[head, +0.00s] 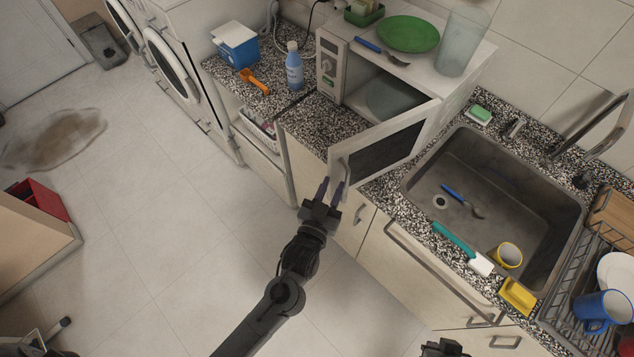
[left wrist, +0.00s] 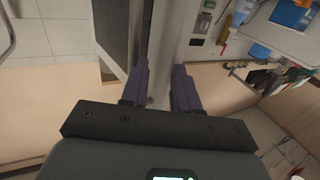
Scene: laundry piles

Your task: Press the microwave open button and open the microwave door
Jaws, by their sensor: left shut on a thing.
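The white microwave (head: 432,62) stands on the speckled counter with its door (head: 385,150) swung wide open, its dark window showing. The pale interior is visible behind the door. The control panel (head: 331,66) is on the microwave's left front; the open button is too small to make out. My left gripper (head: 333,190) is shut on the door handle (head: 345,174) at the door's free edge. In the left wrist view, the purple fingers of my left gripper (left wrist: 159,88) sit either side of a pale upright strip. A black part at the bottom edge (head: 443,348) may be my right gripper; its fingers are hidden.
A green plate (head: 408,34), a fork and a clear container (head: 463,40) sit on the microwave. A sink (head: 480,215) lies to its right. A blue bottle (head: 294,66) and a blue box (head: 236,45) are on the left counter. The tiled floor at left is mostly free.

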